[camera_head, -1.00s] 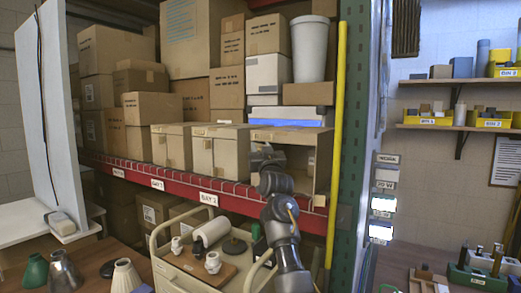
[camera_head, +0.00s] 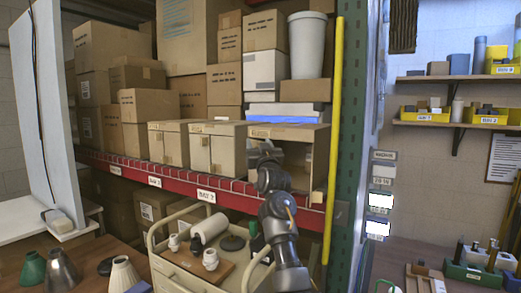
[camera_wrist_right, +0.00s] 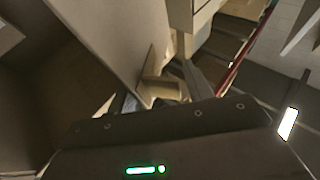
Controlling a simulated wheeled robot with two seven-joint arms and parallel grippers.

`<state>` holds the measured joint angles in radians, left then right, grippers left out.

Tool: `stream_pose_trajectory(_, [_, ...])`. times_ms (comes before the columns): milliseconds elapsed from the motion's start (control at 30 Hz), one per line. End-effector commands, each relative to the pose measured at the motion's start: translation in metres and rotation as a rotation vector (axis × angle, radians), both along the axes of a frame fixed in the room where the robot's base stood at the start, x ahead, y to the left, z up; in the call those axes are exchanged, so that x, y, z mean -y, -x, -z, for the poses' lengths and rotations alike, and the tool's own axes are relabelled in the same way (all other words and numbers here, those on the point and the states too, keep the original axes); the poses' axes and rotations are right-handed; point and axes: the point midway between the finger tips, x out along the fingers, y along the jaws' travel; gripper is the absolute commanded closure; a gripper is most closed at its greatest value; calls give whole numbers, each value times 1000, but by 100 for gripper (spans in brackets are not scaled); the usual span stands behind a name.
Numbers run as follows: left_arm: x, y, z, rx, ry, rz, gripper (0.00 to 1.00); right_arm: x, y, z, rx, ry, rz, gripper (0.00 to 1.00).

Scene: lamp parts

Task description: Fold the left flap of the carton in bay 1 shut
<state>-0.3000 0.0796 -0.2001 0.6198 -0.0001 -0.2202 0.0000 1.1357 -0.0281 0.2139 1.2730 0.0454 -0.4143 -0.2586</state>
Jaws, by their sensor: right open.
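An open carton (camera_head: 292,133) stands at the right end of the red shelf, its front open and inside partly visible. My right arm hides much of its left front, so the left flap cannot be told apart in the head view. My right gripper (camera_head: 267,150) is at the carton's left front side, jaws open. In the right wrist view, a wide beige panel (camera_wrist_right: 105,40) and a small beige tab (camera_wrist_right: 160,88) show beside and between the fingers (camera_wrist_right: 162,95). Whether the fingers touch the panel is unclear. My left gripper is out of view.
Two closed cartons (camera_head: 217,150) stand close on the left on the same shelf. The red beam (camera_head: 125,168) runs below. A yellow pole (camera_head: 335,130) and green upright (camera_head: 352,150) stand right. A cart (camera_head: 190,265) with lamp parts stands below my forearm.

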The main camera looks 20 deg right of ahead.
Motion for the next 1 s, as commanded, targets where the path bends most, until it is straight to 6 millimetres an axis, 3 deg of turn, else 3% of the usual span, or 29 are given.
stream_pose_trajectory(167, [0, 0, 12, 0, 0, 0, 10, -3, 17, 12, 2, 1, 0, 49])
stream_pose_trajectory(600, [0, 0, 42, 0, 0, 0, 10, -16, 87, 39, 3, -1, 2, 49])
stream_pose_trajectory(1000, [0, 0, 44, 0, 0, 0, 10, -18, 98, 41, 1, -1, 2, 49])
